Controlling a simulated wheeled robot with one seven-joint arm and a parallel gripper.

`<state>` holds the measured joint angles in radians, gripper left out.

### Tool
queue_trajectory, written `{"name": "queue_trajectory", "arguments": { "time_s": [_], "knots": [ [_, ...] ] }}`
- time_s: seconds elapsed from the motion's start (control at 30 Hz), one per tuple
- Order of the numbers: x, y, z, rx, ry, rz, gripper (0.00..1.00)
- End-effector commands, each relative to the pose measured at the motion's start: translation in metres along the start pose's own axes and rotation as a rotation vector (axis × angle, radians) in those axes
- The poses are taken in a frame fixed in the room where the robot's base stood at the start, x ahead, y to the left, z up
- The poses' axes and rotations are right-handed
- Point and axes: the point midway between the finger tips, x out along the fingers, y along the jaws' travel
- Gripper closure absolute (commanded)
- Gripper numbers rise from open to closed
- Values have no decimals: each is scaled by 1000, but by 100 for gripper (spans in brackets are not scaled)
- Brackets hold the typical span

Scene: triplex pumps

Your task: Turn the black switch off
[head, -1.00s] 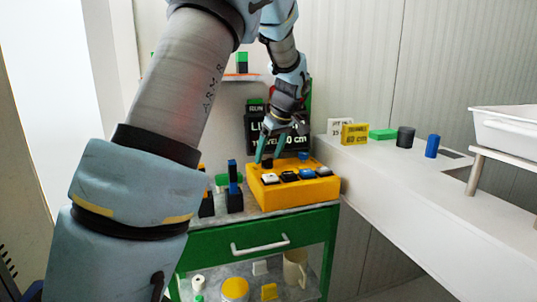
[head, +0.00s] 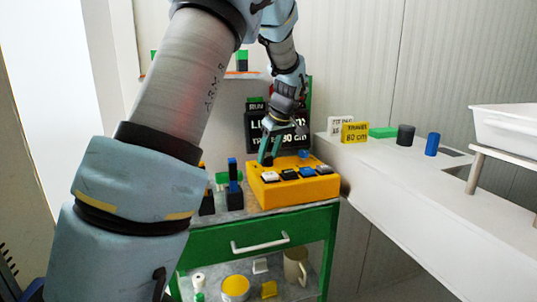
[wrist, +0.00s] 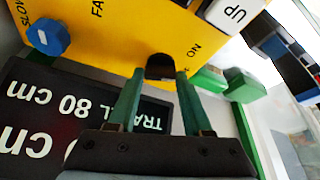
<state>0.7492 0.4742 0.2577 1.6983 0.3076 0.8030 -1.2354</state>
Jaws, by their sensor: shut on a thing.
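The yellow control box (head: 300,192) sits on top of the green cart, with several buttons along its top. The black switch (wrist: 160,62) stands near the box's back left corner in the head view. In the wrist view it is at the box edge beside the word ON. My gripper (wrist: 159,76) has its two green fingers on either side of the switch and is shut on it. In the head view my gripper (head: 268,158) reaches down to that corner, and the switch is small and partly hidden there. Which way the switch is set cannot be told.
A blue knob (wrist: 48,37) is on the box near SLOW. A black sign (wrist: 60,115) stands close behind the box. Black and blue upright pieces (head: 234,185) stand left of the box. A white counter (head: 400,175) runs along the right.

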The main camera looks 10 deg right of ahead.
Motion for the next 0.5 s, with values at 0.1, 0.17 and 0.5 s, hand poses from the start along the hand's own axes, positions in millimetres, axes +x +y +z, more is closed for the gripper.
{"name": "queue_trajectory", "arguments": {
  "time_s": [0.1,0.17,0.5],
  "knots": [
    [0,0,0,0,0,0,98],
    [0,0,0,0,0,0,100],
    [1,-2,0,161,-1,69,100]
  ]
}}
